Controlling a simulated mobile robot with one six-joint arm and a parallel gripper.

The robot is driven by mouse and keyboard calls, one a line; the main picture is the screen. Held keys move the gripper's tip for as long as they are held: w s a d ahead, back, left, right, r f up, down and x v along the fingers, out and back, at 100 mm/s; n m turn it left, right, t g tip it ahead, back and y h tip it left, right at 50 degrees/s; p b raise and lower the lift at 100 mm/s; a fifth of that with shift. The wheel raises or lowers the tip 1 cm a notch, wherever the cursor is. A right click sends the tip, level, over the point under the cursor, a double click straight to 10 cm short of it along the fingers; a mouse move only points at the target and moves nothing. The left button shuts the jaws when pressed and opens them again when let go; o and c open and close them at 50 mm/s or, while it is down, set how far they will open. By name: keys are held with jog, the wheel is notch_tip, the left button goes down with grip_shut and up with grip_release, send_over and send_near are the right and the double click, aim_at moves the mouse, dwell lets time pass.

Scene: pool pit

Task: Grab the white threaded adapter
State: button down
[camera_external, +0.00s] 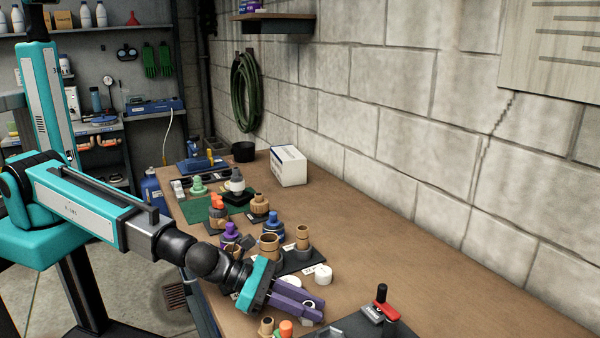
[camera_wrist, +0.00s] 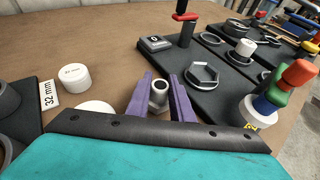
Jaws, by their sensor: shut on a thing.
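My gripper (camera_external: 317,310) has purple fingers and reaches low over the near part of the bench.
A white cap (camera_external: 323,274) lies just behind the fingers; it also shows in the wrist view (camera_wrist: 75,77). A dark tray (camera_wrist: 205,69) with rings and a red-handled tool (camera_wrist: 187,28) lies close by. Brown, purple and blue fittings (camera_external: 269,246) crowd the bench's left. The right-hand bench (camera_external: 440,285) is clear.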

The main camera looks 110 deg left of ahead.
aim_at(309, 304)
jog(key=shift+r, duration=0.15)
jog(key=shift+r+p, duration=0.3)
jog(key=shift+r, duration=4.6)
